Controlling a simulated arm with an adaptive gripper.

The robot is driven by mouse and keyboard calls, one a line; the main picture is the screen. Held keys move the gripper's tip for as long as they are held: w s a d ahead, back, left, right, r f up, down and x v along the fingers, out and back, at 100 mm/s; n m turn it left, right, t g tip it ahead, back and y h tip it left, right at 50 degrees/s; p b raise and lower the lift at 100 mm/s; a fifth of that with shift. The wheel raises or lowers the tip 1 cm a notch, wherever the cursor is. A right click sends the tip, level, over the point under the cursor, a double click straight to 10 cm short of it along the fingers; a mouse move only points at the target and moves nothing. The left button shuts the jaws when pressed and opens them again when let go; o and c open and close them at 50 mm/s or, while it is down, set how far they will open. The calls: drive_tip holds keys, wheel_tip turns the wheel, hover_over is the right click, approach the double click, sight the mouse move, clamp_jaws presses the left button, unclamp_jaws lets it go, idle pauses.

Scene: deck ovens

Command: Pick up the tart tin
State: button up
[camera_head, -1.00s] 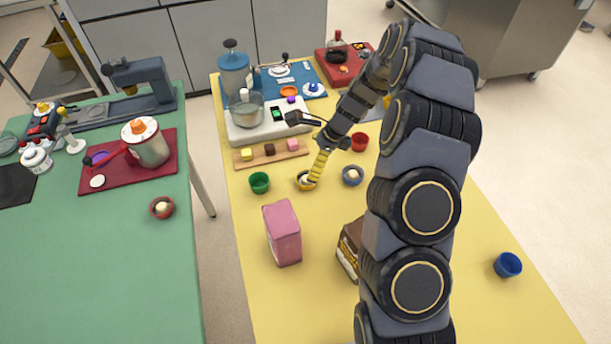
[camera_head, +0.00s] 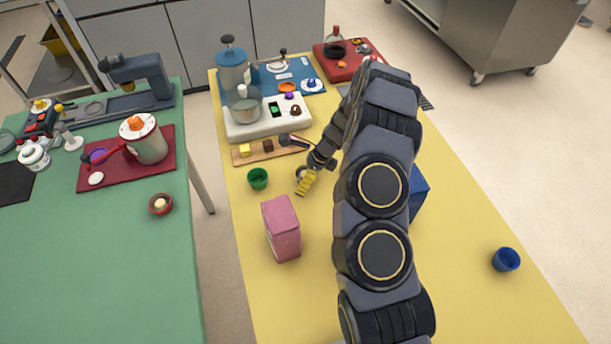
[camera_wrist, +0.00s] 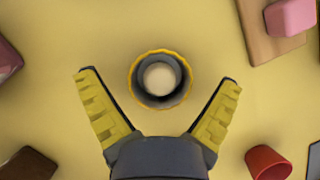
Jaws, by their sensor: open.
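The tart tin (camera_wrist: 160,98) is a small round cup with a wavy yellow rim, a grey inside and a pale round lump in it. It stands upright on the yellow table, centred between the fingers in the wrist view. In the head view only a bit of the tin (camera_head: 299,172) shows beside the fingers. My gripper (camera_wrist: 159,78) is open, its two yellow ribbed fingers spread on either side of the tin with a gap to each. In the head view, my gripper (camera_head: 306,184) is low over the table; its height above it is hard to tell.
A green cup (camera_head: 258,179) stands just left of the gripper and a pink box (camera_head: 281,229) nearer the front. A wooden board (camera_head: 247,158) with small cubes lies behind. A red cup (camera_wrist: 268,163) is at the lower right in the wrist view. A blue cup (camera_head: 506,259) stands far right.

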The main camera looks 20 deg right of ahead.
sight(298, 176)
drive_tip(key=c, duration=1.2)
drive_tip(key=shift+r, duration=0.15)
drive_tip(key=shift+r, duration=0.3)
wheel_tip(298, 176, up, 3)
drive_tip(key=shift+d+f, duration=0.1)
drive_tip(key=shift+f, duration=0.05)
drive_tip(key=s+r, duration=0.3)
drive_tip(key=s, duration=0.1)
drive_tip(key=s+a+r, duration=0.1)
drive_tip(key=s+r, duration=0.2)
drive_tip(key=s, duration=0.2)
drive_tip(key=s+r, duration=0.3)
drive_tip(key=s, duration=0.2)
drive_tip(key=shift+a+r, duration=0.2)
drive_tip(key=shift+a, duration=0.2)
